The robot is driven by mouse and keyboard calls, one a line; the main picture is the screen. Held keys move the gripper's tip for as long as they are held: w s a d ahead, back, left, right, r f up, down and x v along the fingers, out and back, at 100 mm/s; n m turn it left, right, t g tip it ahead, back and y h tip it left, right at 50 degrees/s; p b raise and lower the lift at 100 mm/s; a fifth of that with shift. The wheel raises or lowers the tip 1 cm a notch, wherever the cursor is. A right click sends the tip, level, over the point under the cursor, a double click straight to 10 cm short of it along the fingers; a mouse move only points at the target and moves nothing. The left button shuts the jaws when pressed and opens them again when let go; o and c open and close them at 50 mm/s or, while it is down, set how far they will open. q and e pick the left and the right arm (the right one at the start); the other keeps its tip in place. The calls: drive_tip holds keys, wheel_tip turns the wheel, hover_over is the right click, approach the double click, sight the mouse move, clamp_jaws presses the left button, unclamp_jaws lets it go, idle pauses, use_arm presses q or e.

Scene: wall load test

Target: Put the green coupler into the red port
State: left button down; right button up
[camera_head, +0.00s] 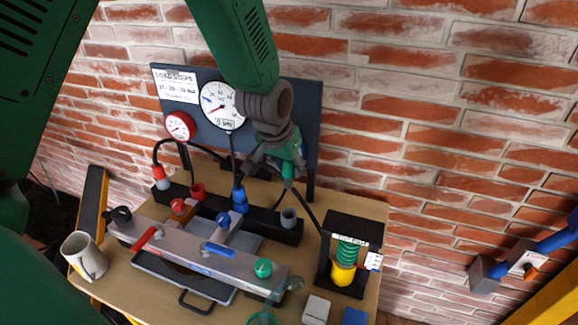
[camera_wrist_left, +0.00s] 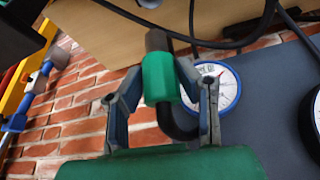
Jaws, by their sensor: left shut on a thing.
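My left gripper (camera_head: 286,168) is shut on the green coupler (camera_head: 288,172), held above the right part of the black port bar. In the left wrist view the green coupler (camera_wrist_left: 159,78) sits between both fingers (camera_wrist_left: 162,92), with a dark cable curving from it. The red port (camera_head: 198,191) stands on the left part of the bar, apart from the coupler, its top clear.
A blue coupler (camera_head: 240,198) with a cable stands mid-bar, and a grey port (camera_head: 289,217) stands at right. A red coupler (camera_head: 160,174) is at left. Gauges (camera_head: 222,105) hang on the panel behind. A mug (camera_head: 86,256) and a green spring stand (camera_head: 347,252) flank the fixture.

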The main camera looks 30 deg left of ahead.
use_arm(q)
drive_tip(key=s+a+p, duration=0.2)
drive_tip(key=a, duration=0.8)
idle(0.8)
drive_tip(key=shift+s+d, duration=0.1)
drive_tip(key=shift+p, duration=0.3)
drive_tip(key=s+a+p, duration=0.2)
drive_tip(key=a+p, duration=0.1)
drive_tip(key=a, duration=0.6)
drive_tip(key=shift+s+a, duration=0.2)
drive_tip(key=shift+a, duration=0.2)
